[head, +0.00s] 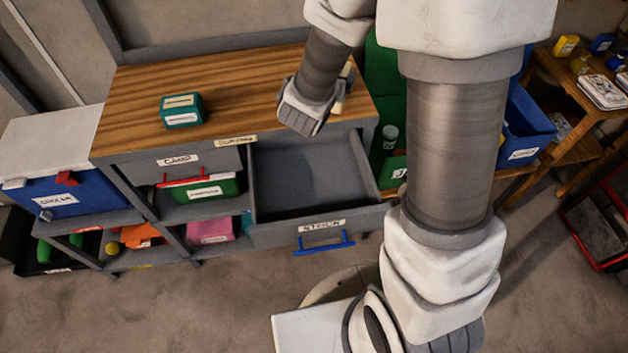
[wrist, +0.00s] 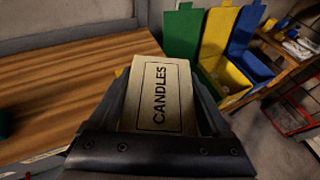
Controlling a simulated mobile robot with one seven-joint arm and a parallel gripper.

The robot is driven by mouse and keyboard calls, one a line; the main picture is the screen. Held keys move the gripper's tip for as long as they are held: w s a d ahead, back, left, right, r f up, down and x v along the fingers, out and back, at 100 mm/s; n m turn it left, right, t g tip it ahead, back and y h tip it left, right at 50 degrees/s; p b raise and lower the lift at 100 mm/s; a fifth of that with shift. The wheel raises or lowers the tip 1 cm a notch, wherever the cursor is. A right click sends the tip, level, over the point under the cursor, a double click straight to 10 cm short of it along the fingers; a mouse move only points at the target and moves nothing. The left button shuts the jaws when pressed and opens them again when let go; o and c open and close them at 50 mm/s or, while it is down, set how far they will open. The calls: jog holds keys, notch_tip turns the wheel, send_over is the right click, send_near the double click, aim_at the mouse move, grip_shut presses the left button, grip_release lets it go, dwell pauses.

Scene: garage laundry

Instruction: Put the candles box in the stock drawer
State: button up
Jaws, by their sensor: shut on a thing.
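The candles box (wrist: 162,90) is cream-coloured with a dark frame and the word CANDLES, and it sits between the fingers of my gripper (wrist: 165,110) in the wrist view. In the head view my gripper (head: 325,108) is over the right end of the wooden top, and only a small cream part of the box (head: 342,92) shows beside it. The stock drawer (head: 318,228), labelled STOCK with a blue handle, is pulled open and its visible floor is bare. My gripper is above and behind the open drawer. My arm hides part of the scene to the right.
A teal box (head: 182,110) stands on the wooden worktop (head: 240,85). The CARDS drawer (head: 185,165) is left of the open drawer. Green, yellow and blue lidded bins (wrist: 222,40) stand right of the worktop. A blue CLICKER-like labelled bin (head: 75,200) stands left.

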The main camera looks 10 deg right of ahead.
jog(key=s+d+f+m+g+h+b, duration=0.2)
jog(key=s+d+f+m+g+h, duration=0.6)
jog(key=d+m+g, duration=0.35)
jog(key=s+a+f+m+g+y+b, duration=0.1)
jog(key=s+a+f+m+g+y, duration=0.1)
jog(key=s+f+m+g+y, duration=0.35)
jog(key=s+a+f+m+g+y+b, duration=0.1)
jog(key=s+a+f+m+g+y, duration=0.15)
jog(key=s+m+g, duration=0.55)
jog(key=s+a+m+y+b, duration=0.1)
jog(key=s+a+m+y, duration=0.2)
jog(key=a+m+y, duration=0.4)
jog(key=w+a+m+t+y+b, duration=0.4)
jog(key=w+a+m+t+y, duration=0.4)
jog(key=a+m+y, duration=0.5)
jog(key=w+a+f+m+t+b, duration=0.25)
jog(key=w+m+t+b, duration=0.2)
jog(key=w, duration=0.45)
jog(key=shift+n+t, duration=0.35)
jog(key=shift+t, duration=0.1)
notch_tip(320, 180, down, 9)
jog(key=b, duration=0.2)
jog(key=shift+s+a+f+b, duration=0.1)
jog(key=shift+f+b, duration=0.05)
jog(key=shift+b, duration=0.2)
